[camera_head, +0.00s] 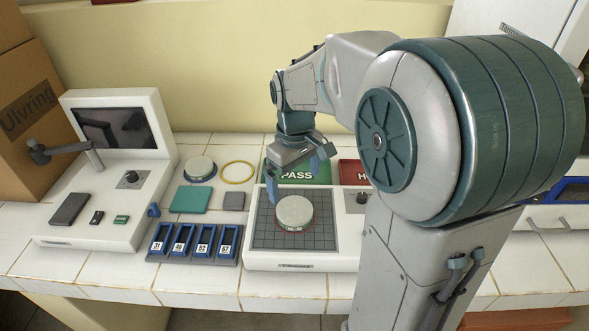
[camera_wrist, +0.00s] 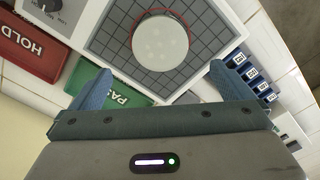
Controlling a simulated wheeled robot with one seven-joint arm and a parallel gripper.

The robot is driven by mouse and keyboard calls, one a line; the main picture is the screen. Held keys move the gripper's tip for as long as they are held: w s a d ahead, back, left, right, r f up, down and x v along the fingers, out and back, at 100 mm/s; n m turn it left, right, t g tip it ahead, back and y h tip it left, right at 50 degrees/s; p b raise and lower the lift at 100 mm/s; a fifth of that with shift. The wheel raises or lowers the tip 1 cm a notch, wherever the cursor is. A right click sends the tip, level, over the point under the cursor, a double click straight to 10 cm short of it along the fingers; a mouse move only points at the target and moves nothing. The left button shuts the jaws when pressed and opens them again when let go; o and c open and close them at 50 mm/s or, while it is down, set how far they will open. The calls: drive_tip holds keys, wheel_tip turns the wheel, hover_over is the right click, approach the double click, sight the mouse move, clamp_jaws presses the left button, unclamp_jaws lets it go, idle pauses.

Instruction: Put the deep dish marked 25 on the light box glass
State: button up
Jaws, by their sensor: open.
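A round, pale-lidded dish (camera_head: 295,211) sits flat on the gridded dark glass (camera_head: 265,239) of the white light box; it also shows in the wrist view (camera_wrist: 160,49). A thin red ring edges its base. A mark on its front side is too small to read. A second pale-lidded dish (camera_head: 199,167) stands on the tiled bench to the left, its mark also unreadable. My gripper (camera_head: 294,180) is open and empty, behind and above the dish on the glass. In the wrist view my fingers (camera_wrist: 162,76) are spread apart and clear of that dish.
Green PASS (camera_head: 300,172) and red HOLD (camera_wrist: 34,40) areas lie behind the light box. A blue rack of numbered slots (camera_head: 194,243), a teal pad (camera_head: 192,199) and a yellow ring (camera_head: 237,172) lie left. A screen unit (camera_head: 112,123) stands farther left.

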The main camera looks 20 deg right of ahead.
drive_tip(key=s+m+t, duration=0.3)
drive_tip(key=s+m, duration=0.2)
drive_tip(key=s, duration=0.9)
drive_tip(key=shift+r, duration=0.25)
drive_tip(key=shift+a, duration=0.1)
